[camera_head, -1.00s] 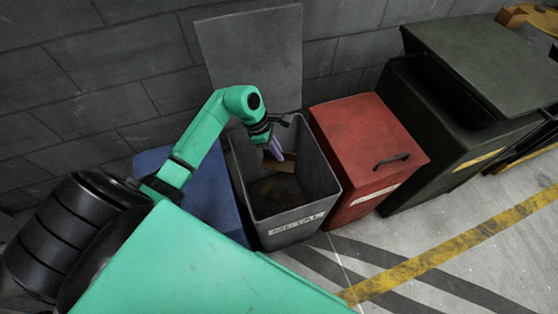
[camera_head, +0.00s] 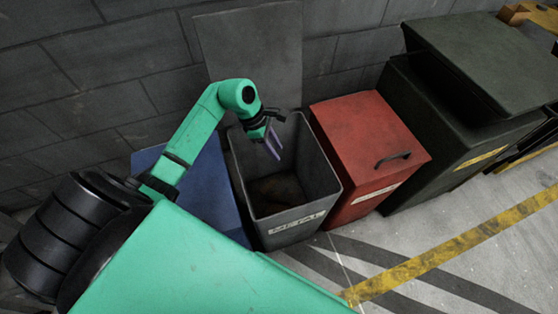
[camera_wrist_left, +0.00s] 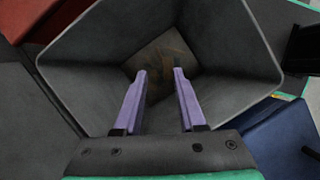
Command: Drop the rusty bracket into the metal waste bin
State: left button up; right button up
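The grey metal waste bin (camera_head: 291,222), marked METAL, stands open with its lid raised against the wall. My left gripper (camera_head: 273,149) hangs inside the bin's mouth, pointing down. In the left wrist view its two purple fingers (camera_wrist_left: 160,73) are spread apart with nothing between them, above the bin's floor. A dim brown, rust-coloured patch (camera_wrist_left: 166,57) shows at the bottom of the bin; I cannot clearly tell the rusty bracket's outline from the floor there. My right gripper is not in view.
A red bin (camera_head: 368,140) with a closed lid stands right of the metal bin, and a dark green bin (camera_head: 440,160) beyond it. A blue bin (camera_head: 205,190) is on the left. The block wall is close behind. A yellow line (camera_head: 460,245) crosses the open floor in front.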

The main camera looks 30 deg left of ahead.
pick_arm(q)
jog(key=v, duration=1.2)
